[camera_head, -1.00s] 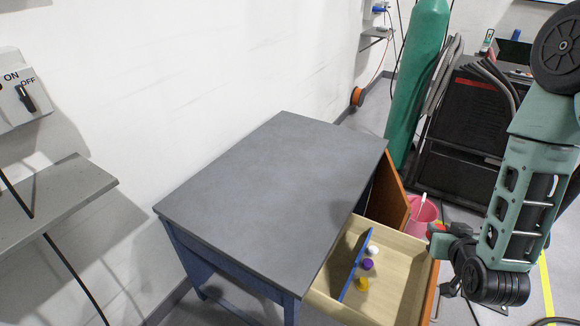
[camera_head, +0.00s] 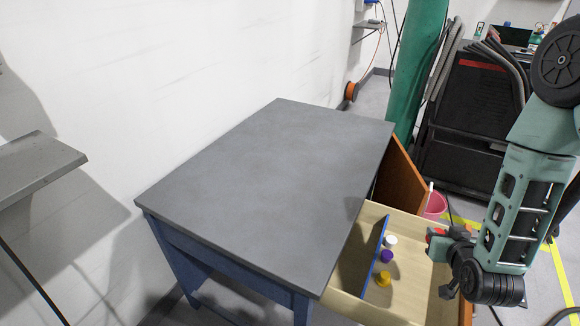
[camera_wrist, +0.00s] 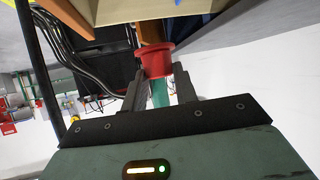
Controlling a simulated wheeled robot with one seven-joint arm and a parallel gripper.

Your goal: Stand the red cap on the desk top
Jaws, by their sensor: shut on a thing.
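The red cap (camera_wrist: 156,59) is between the two fingertips of my gripper (camera_wrist: 160,85) in the wrist view, and the fingers are shut on it. The grey desk top (camera_head: 270,180) is bare and lies to the left of my gripper.
The open drawer (camera_head: 425,290) holds a white cap (camera_head: 390,240), a purple cap (camera_head: 386,256) and a yellow cap (camera_head: 383,279) beside a blue divider (camera_head: 372,262). A grey wall shelf (camera_head: 35,165) is at left.

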